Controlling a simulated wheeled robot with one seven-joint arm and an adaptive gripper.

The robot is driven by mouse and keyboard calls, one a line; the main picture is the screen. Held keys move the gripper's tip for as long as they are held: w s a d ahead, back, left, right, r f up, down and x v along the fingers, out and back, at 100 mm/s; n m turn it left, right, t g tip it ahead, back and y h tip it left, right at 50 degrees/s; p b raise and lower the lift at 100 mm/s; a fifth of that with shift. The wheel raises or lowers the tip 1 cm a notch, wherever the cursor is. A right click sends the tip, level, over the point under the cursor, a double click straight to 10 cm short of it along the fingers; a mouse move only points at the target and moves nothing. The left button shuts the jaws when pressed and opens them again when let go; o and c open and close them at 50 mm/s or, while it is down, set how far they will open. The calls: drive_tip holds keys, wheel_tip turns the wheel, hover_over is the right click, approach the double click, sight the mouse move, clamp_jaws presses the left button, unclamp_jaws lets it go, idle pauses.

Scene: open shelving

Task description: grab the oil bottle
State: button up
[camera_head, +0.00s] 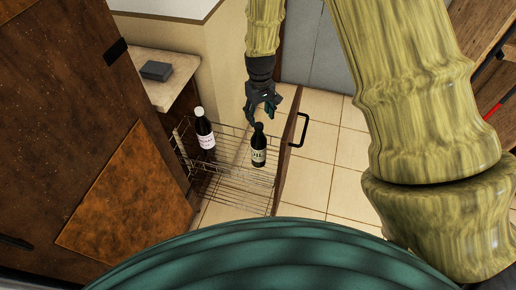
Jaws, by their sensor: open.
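A dark bottle (258,150) with a pale label that seems to read as oil stands upright in the pulled-out wire rack (230,175), on its right side. My gripper (262,117) is open and empty, above this bottle's neck. Its fingers come down close to the bottle's top, and I cannot tell whether they touch it. A second dark bottle (205,138) with a white cap and white label stands in the same rack to the left.
The rack's wooden front panel (290,150) with a black handle (303,130) stands just right of the bottle. A brown cabinet (110,160) fills the left. A small grey box (156,71) lies on a counter. Tiled floor (335,150) is clear to the right.

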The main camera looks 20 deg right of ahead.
sight(259, 125)
drive_tip(key=shift+f, duration=0.6)
drive_tip(key=shift+s+a+f+p, duration=0.2)
drive_tip(key=shift+f+p, duration=0.1)
drive_tip(key=shift+f, duration=0.75)
drive_tip(key=shift+s+a+f+p, duration=0.1)
drive_tip(key=shift+s+f+p, duration=0.15)
drive_tip(key=shift+f, duration=0.75)
drive_tip(key=shift+w+f, duration=0.1)
drive_tip(key=shift+f, duration=0.6)
clamp_jaws()
